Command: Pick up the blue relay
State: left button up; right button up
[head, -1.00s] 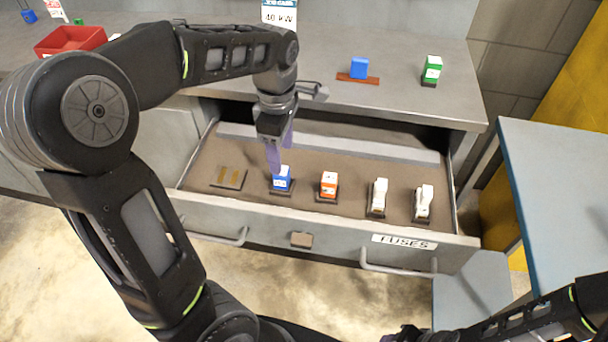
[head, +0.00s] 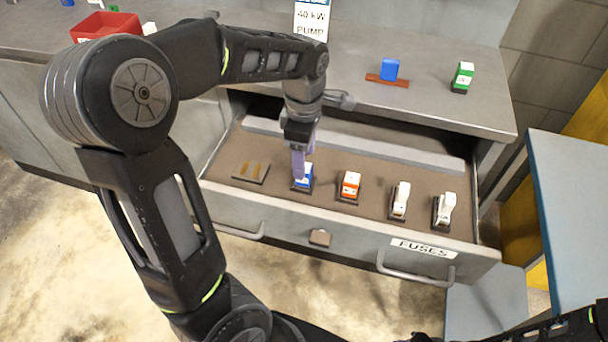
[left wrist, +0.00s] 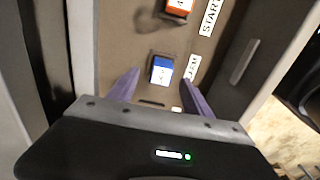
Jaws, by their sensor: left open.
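The blue relay (head: 303,177), a blue block with a white face on a dark base, stands in the open drawer, second from the left in the row. My left gripper (head: 298,175) points down at it, its purple fingers overlapping the relay's top left in the head view. In the left wrist view the left gripper (left wrist: 158,92) is open, one finger on each side of the blue relay (left wrist: 162,70); whether they touch it cannot be told. My right gripper is not visible; only part of its arm shows at the lower right.
In the drawer (head: 330,220), an orange block (head: 349,186) and two white blocks (head: 400,199) (head: 445,209) stand right of the relay; a flat plate (head: 250,172) lies left. On the counter are another blue block (head: 390,69), a green block (head: 463,76) and a red bin (head: 106,26).

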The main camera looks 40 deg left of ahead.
aim_at(306, 184)
pick_arm(q)
jog(key=shift+s+f, duration=0.1)
jog(key=shift+f, duration=2.55)
jog(key=shift+c, duration=0.5)
grip_shut()
